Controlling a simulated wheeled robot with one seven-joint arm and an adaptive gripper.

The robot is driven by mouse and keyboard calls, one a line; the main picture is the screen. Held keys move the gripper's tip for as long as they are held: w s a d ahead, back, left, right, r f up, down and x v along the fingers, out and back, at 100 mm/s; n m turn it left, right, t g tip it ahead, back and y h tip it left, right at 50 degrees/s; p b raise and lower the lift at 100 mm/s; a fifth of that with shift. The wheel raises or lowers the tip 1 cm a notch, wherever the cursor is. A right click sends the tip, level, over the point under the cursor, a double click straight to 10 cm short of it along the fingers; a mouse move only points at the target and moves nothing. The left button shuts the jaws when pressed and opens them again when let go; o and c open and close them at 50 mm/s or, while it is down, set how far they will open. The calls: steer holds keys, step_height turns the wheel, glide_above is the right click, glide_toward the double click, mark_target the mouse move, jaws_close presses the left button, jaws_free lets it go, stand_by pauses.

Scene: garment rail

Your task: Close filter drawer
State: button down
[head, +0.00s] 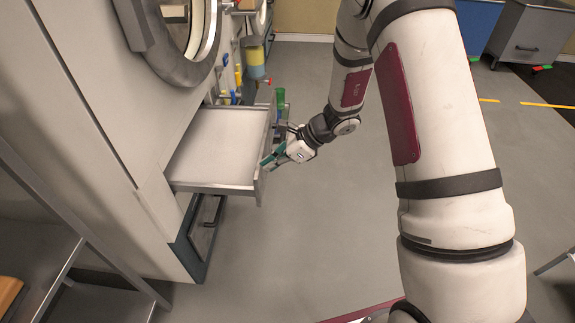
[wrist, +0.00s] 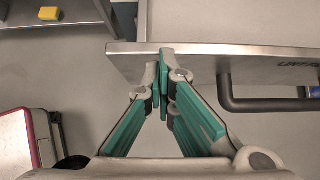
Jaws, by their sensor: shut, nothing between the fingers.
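The filter drawer (head: 215,145) is a shallow grey metal tray pulled out of the pale machine in the head view. Its interior looks empty. In the wrist view its metal front (wrist: 190,64) crosses the upper part, with a dark bar handle (wrist: 262,104) and partly cut-off lettering on the right. My gripper (head: 266,160) is at the outer side of the drawer front. In the wrist view its green-padded fingers (wrist: 165,65) are shut and empty, with the tips at the front panel, left of the handle. I cannot tell whether they touch it.
The pale machine (head: 110,120) has a round door (head: 195,45) standing open above the drawer. A dark lower panel with a handle (head: 205,225) is below. A metal shelf (head: 85,300) stands at lower left. Bottles and tools are behind the drawer.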

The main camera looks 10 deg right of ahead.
steer(key=w+a, duration=0.2)
steer(key=a, duration=0.6)
steer(key=w+a, duration=0.3)
steer(key=a, duration=0.5)
steer(key=w+a+p, duration=0.1)
steer(key=w+a, duration=0.1)
steer(key=a, duration=0.6)
steer(key=shift+w, duration=0.4)
